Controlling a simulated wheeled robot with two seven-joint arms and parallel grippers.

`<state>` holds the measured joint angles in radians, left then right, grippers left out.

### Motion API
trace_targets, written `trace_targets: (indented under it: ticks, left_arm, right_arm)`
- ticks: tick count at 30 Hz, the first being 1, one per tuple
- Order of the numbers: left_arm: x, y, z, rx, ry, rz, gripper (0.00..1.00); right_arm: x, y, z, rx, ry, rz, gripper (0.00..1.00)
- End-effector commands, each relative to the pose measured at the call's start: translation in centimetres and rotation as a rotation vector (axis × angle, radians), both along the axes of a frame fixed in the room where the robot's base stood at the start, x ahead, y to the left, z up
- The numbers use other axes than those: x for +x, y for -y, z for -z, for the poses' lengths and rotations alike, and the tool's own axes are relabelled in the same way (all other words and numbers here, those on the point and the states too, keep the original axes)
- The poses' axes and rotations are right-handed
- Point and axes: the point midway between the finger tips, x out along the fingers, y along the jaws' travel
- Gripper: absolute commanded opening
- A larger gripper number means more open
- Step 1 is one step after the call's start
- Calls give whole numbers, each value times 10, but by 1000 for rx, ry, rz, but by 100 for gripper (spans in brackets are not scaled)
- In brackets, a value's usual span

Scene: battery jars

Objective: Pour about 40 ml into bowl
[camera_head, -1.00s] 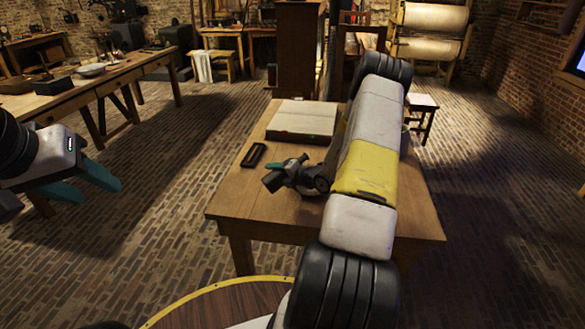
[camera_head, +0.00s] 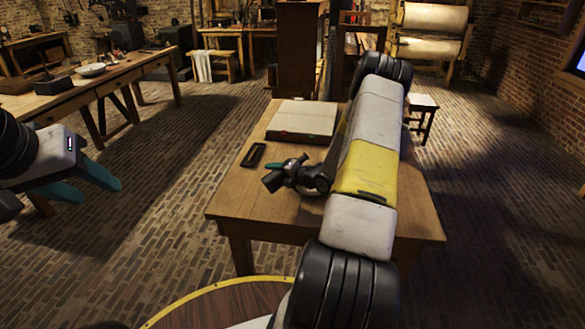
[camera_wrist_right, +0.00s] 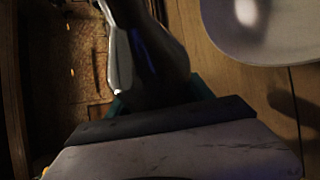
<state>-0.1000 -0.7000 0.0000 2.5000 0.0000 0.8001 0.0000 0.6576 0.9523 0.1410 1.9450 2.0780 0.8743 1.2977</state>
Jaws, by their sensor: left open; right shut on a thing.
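My right gripper (camera_wrist_right: 160,98) is shut on a dark, glossy vessel (camera_wrist_right: 155,50) with a bright metallic edge, seen close in the right wrist view. Its full shape, any markings and its contents cannot be made out. A white bowl (camera_wrist_right: 270,30) stands on the wooden table at the upper right of that view, apart from the vessel and partly cut off. In the head view my right gripper (camera_head: 275,174) is above the table, beside my arm; the bowl is not visible there. My left gripper (camera_head: 92,184) is open and empty at the left, away from the table.
The wooden table (camera_head: 235,205) also bears a flat pale box (camera_head: 303,118) at the back and a small black tray (camera_head: 253,155) at the left. A long bench (camera_head: 120,75) stands at the far left. The brick floor between them is clear.

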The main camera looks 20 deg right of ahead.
Motion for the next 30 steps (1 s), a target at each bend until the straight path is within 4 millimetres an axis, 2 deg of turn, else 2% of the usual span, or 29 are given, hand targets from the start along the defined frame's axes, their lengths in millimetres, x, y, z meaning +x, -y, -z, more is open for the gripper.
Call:
trace_targets:
  ticks: [17,26,30]
  left_arm:
    - [0,0,0,0,0,0,47]
    - [0,0,0,0,0,0,47]
    - [0,0,0,0,0,0,47]
  right_arm:
    - [1,1,-2,-20,5,-1,0]
    - [3,16,-9,-238,35,-11,0]
    - [6,32,4,-373,53,-9,0]
